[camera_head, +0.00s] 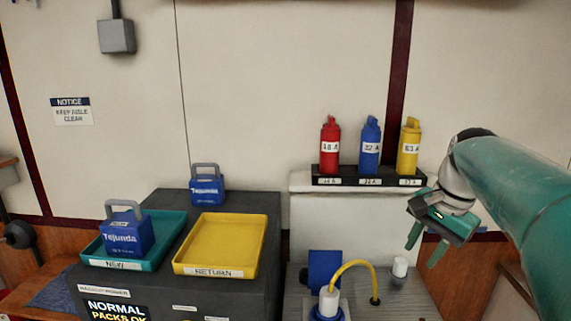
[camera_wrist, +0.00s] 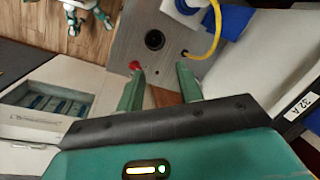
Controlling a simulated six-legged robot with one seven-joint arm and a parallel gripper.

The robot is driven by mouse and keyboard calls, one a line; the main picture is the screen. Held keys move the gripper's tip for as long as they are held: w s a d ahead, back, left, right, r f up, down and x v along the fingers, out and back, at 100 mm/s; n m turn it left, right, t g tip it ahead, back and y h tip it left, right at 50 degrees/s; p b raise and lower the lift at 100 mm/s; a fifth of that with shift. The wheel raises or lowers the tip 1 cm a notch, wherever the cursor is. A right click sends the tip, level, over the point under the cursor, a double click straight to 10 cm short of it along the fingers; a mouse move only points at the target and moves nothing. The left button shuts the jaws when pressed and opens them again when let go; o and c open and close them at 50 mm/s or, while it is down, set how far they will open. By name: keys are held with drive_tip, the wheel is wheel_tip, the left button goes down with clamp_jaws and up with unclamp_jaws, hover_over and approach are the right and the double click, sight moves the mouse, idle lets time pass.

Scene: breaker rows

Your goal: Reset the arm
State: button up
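My gripper (camera_head: 425,246) hangs at the right in the head view, at the end of my green arm, with its fingers pointing down. It is right of and below the yellow 63 A unit. In the wrist view my gripper (camera_wrist: 160,72) has its two green fingers apart, with nothing between them. Beyond them lies a grey panel (camera_wrist: 150,18) with a dark round socket (camera_wrist: 154,40) and a small red part (camera_wrist: 135,66) by the left fingertip. I cannot tell whether the finger touches the red part.
Red (camera_head: 330,148), blue (camera_head: 369,148) and yellow (camera_head: 409,148) units stand on a black rack (camera_head: 330,182). A yellow cable (camera_head: 350,264) arches over the grey panel. A teal tray (camera_head: 165,225) holds a blue Tejunda pack (camera_head: 127,236); the yellow RETURN tray (camera_head: 222,242) is empty. Another blue pack (camera_head: 207,189) stands behind.

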drive_tip(key=s+a+f+n+t+h, duration=0.1)
drive_tip(key=s+a+f+n, duration=0.4)
drive_tip(key=s, duration=0.3)
drive_tip(key=s+a+f+n+t, duration=0.2)
drive_tip(key=s+a+f+n, duration=0.3)
drive_tip(key=s, duration=0.4)
drive_tip(key=shift+a+f+n+t+h, duration=0.15)
drive_tip(key=shift+a+n+t+h, duration=0.15)
drive_tip(key=shift+a+n+h, duration=0.15)
